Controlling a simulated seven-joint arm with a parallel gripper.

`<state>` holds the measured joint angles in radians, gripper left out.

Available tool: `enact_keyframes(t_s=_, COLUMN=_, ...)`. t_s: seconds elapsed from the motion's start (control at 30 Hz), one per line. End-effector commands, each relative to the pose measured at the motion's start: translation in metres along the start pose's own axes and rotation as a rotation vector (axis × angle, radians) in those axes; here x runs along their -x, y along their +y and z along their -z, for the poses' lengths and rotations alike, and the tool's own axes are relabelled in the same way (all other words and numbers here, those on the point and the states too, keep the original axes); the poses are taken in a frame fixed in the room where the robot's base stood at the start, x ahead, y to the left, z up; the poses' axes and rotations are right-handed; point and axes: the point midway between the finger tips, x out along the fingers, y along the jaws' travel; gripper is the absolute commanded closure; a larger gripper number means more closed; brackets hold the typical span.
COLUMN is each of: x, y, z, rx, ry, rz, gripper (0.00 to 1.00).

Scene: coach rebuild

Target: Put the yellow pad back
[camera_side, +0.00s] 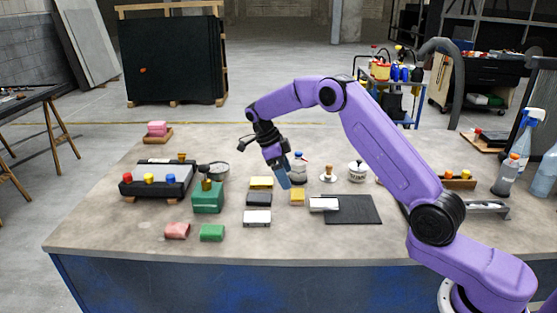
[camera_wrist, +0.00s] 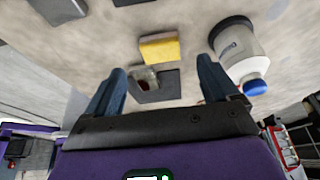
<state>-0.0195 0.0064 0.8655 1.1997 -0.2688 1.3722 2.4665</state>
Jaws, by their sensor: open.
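In the side view a yellow pad (camera_side: 261,183) lies at the back of a short row on the bench, and a smaller orange-yellow block (camera_side: 297,197) lies just to its right and nearer the front. My gripper (camera_side: 284,183) points down above the bench between and behind these two. In the wrist view a yellow pad (camera_wrist: 160,48) lies beyond the gap between my fingers, beside dark grey pieces. I cannot tell which of the two it is. My gripper (camera_wrist: 161,67) is open, with nothing held between its fingers.
A black block (camera_side: 258,199) and white block (camera_side: 257,217) continue the row. A capped bottle (camera_wrist: 232,50) stands close to my right finger in the wrist view. A dark mat (camera_side: 353,210) lies right, a green box (camera_side: 208,197) left.

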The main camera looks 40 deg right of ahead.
Motion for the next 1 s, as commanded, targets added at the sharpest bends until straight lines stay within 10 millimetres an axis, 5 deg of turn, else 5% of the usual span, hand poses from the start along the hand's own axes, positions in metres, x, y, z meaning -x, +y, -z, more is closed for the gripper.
enact_keyframes(t_s=0.3, x=0.045, y=0.0, z=0.0, rx=0.0, ry=-0.001, rz=0.001, gripper=0.12)
enact_keyframes(t_s=0.67, x=0.055, y=0.004, z=-0.001, rx=0.03, ry=-0.003, rz=0.004, gripper=0.12)
enact_keyframes(t_s=0.77, x=0.063, y=0.016, z=-0.004, rx=0.14, ry=-0.017, rz=0.019, gripper=0.12)
enact_keyframes(t_s=1.0, x=0.087, y=0.081, z=-0.006, rx=0.683, ry=-0.065, rz=0.096, gripper=0.12)
